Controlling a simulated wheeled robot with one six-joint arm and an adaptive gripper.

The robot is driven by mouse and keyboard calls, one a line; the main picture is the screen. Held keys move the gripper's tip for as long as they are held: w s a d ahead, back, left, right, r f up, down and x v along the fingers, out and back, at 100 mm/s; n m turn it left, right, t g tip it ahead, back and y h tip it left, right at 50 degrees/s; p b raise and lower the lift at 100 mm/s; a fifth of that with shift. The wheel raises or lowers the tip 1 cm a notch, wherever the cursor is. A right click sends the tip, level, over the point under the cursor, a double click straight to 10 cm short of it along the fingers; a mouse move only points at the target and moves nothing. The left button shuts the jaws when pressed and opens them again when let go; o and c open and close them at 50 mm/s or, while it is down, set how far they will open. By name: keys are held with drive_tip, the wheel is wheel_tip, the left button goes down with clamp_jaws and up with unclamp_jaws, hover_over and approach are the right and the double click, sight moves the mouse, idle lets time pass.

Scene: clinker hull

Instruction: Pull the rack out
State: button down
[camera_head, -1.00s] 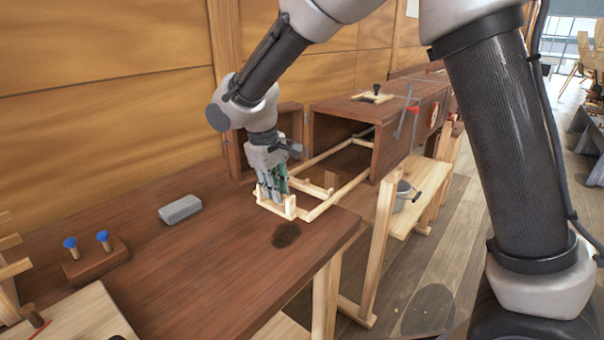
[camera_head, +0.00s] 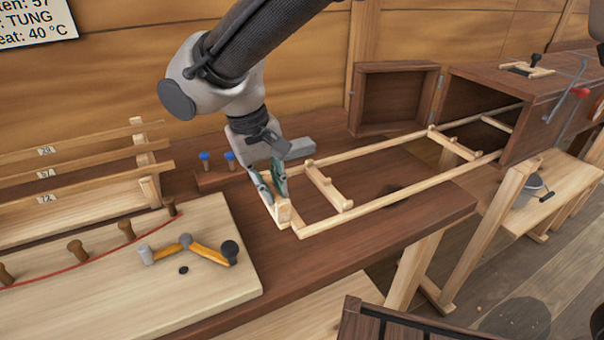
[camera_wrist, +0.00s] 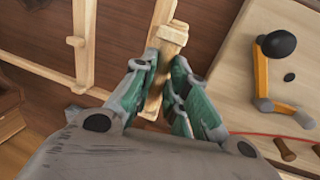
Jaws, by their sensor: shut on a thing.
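The rack (camera_head: 398,197) is a long pale wooden frame with two side rails and crossbars. In the head view it reaches from the open end of the dark wooden box (camera_head: 548,92) out over the brown bench top. Its far end is still inside the box. My gripper (camera_head: 270,188) is shut on the rack's near end bar, beside a raised block. In the wrist view my gripper (camera_wrist: 163,105) has its green-padded fingers on either side of a pale wooden piece of the rack (camera_wrist: 170,40). The fingers hide part of that bar.
The box's door (camera_head: 397,97) stands open at the left of its mouth.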

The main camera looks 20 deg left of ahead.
drive_tip(key=shift+s+a, duration=0.8)
drive_tip(key=shift+a, duration=0.05)
drive_tip(key=c, duration=1.4)
unclamp_jaws()
drive_tip(key=shift+r, duration=0.1)
drive_tip(key=r, duration=0.4)
drive_tip(key=s+a+r, duration=0.1)
drive_tip(key=r, duration=0.6)
drive_tip(key=shift+s+a+r, duration=0.3)
drive_tip(key=shift+a+r, duration=0.05)
